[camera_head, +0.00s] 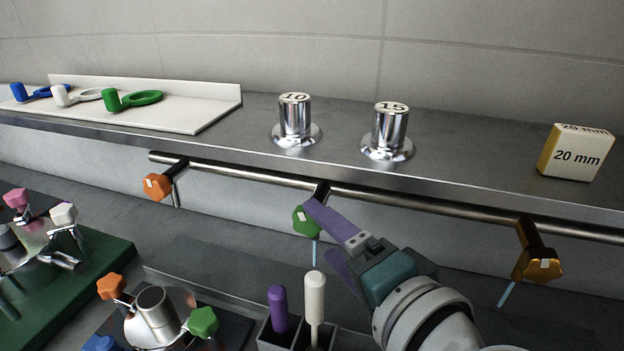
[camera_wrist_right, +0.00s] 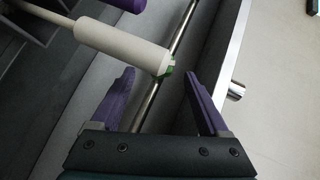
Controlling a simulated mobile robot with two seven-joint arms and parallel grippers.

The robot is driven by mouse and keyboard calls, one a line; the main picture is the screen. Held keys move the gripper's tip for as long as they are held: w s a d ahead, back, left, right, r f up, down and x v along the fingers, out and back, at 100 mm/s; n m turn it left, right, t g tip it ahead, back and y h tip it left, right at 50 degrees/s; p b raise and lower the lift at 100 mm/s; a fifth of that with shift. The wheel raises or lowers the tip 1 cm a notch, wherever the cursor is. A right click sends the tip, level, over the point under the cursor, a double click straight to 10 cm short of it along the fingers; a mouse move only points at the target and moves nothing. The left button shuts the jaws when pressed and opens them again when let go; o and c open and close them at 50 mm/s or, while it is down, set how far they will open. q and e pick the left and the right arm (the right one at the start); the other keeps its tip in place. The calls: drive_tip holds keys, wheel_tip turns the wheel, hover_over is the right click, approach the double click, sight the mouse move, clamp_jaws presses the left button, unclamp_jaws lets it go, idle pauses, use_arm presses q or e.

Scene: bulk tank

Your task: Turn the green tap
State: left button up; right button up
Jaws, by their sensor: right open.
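The green tap (camera_head: 301,221) hangs under the steel rail, in the middle of the head view, with a thin light-blue stream below it. In the right wrist view only a small green part (camera_wrist_right: 168,71) shows past the end of a white handle, between the fingers. My right gripper (camera_head: 325,234) has purple fingers and is open and empty. Its upper fingertip overlaps the tap's right edge in the head view; I cannot tell whether they touch. It also shows in the right wrist view (camera_wrist_right: 158,75) with its fingers wide apart. My left gripper is not in view.
An orange tap (camera_head: 157,187) and an amber tap (camera_head: 538,263) flank it on the rail (camera_head: 430,208). A white handle (camera_head: 315,298) and a purple handle (camera_head: 278,308) stand upright below. Another green knob (camera_head: 204,322) sits at lower left. The shelf (camera_head: 450,160) lies above.

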sight(315, 227)
drive_tip(key=x, duration=0.4)
drive_tip(key=shift+b, duration=0.4)
drive_tip(key=shift+c, duration=0.3)
clamp_jaws()
drive_tip(key=f+m+t+y+b, duration=0.1)
drive_tip(key=m+t+b, duration=0.1)
drive_tip(key=b, duration=0.8)
drive_tip(key=shift+f+y, duration=0.1)
drive_tip(key=shift+y, duration=0.2)
drive_tip(key=shift+m+b, duration=0.3)
drive_tip(key=shift+r, duration=0.4)
